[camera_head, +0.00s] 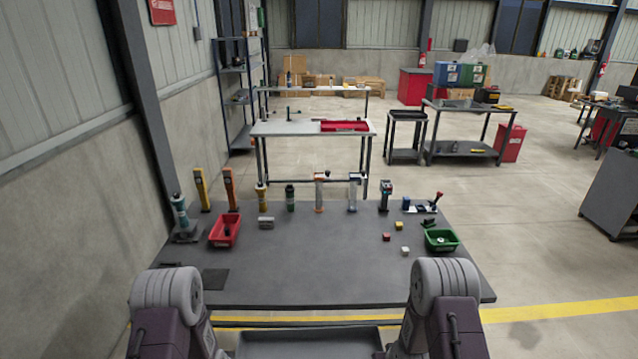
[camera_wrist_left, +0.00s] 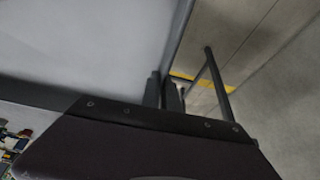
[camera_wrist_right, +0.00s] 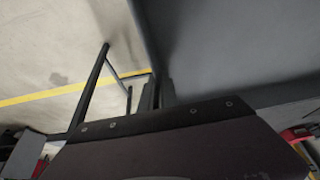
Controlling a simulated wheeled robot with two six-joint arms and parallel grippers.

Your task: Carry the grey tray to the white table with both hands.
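The grey tray (camera_head: 308,345) shows at the bottom edge of the head view, between my two arms and in front of the dark workbench; its near part is cut off. In the left wrist view, my left gripper (camera_wrist_left: 167,92) has its fingers close together at the edge of the tray (camera_wrist_left: 90,40). In the right wrist view, my right gripper (camera_wrist_right: 157,92) is likewise at the opposite edge of the tray (camera_wrist_right: 220,45). Both appear closed on its walls. The white table (camera_head: 285,129) stands farther back, beyond the workbench, with a red tray (camera_head: 345,126) on its right side.
The dark workbench (camera_head: 320,275) lies directly ahead, holding a red bin (camera_head: 225,232), a green bin (camera_head: 440,241), small cubes and several upright tools. A wall is close on the left. Open floor (camera_head: 550,250) lies to the right. A black cart (camera_head: 405,135) stands right of the white table.

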